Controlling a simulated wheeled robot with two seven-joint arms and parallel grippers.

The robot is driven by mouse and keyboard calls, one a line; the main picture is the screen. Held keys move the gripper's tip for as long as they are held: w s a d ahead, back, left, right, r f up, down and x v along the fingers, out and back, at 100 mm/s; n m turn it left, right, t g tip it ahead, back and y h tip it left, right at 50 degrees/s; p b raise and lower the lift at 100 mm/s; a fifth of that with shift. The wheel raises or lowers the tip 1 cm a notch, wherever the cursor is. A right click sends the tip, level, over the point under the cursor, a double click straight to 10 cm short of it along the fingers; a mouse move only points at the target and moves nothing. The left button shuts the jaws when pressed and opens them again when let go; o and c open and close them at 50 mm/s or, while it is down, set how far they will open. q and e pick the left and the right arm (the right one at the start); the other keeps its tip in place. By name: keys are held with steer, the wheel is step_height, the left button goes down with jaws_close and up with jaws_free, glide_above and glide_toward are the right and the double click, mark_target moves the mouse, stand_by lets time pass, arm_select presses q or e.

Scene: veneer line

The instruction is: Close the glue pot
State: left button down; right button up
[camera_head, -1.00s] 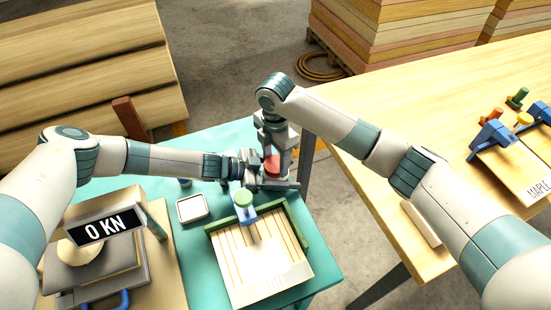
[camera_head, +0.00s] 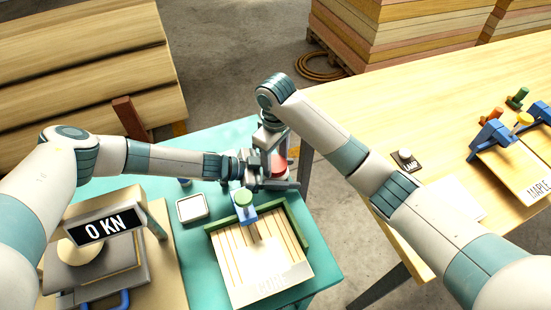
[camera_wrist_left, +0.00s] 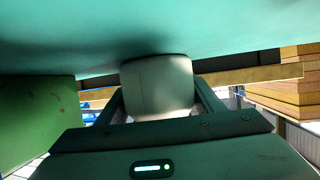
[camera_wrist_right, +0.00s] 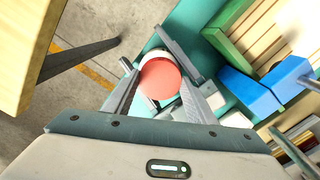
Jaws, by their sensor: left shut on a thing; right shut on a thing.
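The glue pot's white body (camera_wrist_left: 157,88) stands between the fingers of my left gripper (camera_wrist_left: 157,95) in the left wrist view, close to the teal table top. My left gripper is shut on it. The red lid (camera_wrist_right: 160,79) sits between the fingers of my right gripper (camera_wrist_right: 150,62) in the right wrist view, and that gripper is shut on it. White shows just under the lid's edge. The lid also shows in the head view (camera_head: 280,167), above the left gripper. Whether the lid is fully seated on the pot cannot be told; the grippers hide the join.
A green-edged tray of veneer strips (camera_head: 308,237) with a blue clamp (camera_head: 247,214) is in front of the grippers. A small white dish (camera_head: 193,208) lies to the left. The press with its 0 KN display (camera_head: 104,229) is further left. A lamp switch (camera_head: 405,156) is on the right bench.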

steer(key=o, duration=1.2)
steer(key=shift+a, duration=0.1)
steer(key=shift+r, duration=0.1)
steer(key=shift+r, duration=2.2)
steer(key=shift+c, duration=0.5)
